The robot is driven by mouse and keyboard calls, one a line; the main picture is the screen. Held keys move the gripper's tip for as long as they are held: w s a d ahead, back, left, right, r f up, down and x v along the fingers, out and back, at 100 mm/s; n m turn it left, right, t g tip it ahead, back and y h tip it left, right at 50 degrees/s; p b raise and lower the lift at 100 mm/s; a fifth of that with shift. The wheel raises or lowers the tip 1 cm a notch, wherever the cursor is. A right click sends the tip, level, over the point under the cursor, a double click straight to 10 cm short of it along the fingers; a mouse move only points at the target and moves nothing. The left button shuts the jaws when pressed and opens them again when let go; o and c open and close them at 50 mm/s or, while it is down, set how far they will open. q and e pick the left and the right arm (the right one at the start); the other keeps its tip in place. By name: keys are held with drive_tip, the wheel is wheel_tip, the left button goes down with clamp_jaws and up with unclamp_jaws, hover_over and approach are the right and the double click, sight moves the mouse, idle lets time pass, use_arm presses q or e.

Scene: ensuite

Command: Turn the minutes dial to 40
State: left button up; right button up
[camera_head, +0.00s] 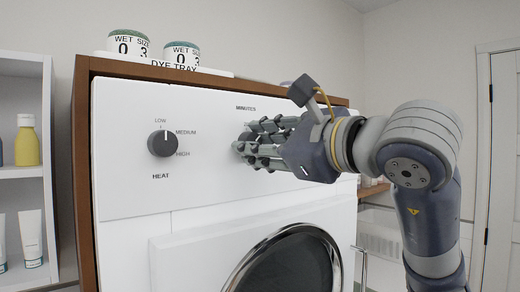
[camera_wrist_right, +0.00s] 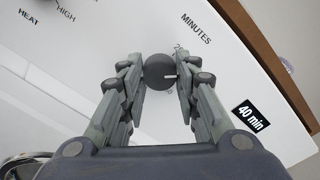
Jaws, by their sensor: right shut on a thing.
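The minutes dial (camera_wrist_right: 158,72) is a round dark knob on the white front panel of the machine. The MINUTES label (camera_wrist_right: 196,28) is close by, with a partly covered number starting with 2 beside the dial. My right gripper (camera_wrist_right: 160,80) is shut on the dial, with fingers on both sides of it. In the head view my right gripper (camera_head: 246,147) covers most of the dial. A black tag reading "40 min" (camera_wrist_right: 251,117) shows on the panel. My left gripper is out of view.
The heat dial (camera_head: 161,143) is left of my right gripper, its pointer up between LOW and MEDIUM. A round dark door (camera_head: 292,266) is below. Two labelled jars (camera_head: 128,44) stand on a tray on top. Shelves with bottles (camera_head: 27,141) are at the left.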

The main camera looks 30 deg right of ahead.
drive_tip(key=shift+m+b, duration=0.35)
drive_tip(key=shift+m, duration=0.85)
drive_tip(key=o, duration=1.1)
drive_tip(key=shift+s, duration=0.1)
drive_tip(key=s, duration=0.8)
drive_tip(key=s+d, duration=0.1)
drive_tip(key=s, duration=0.2)
drive_tip(key=shift+s, duration=0.4)
drive_tip(key=shift+f, duration=0.1)
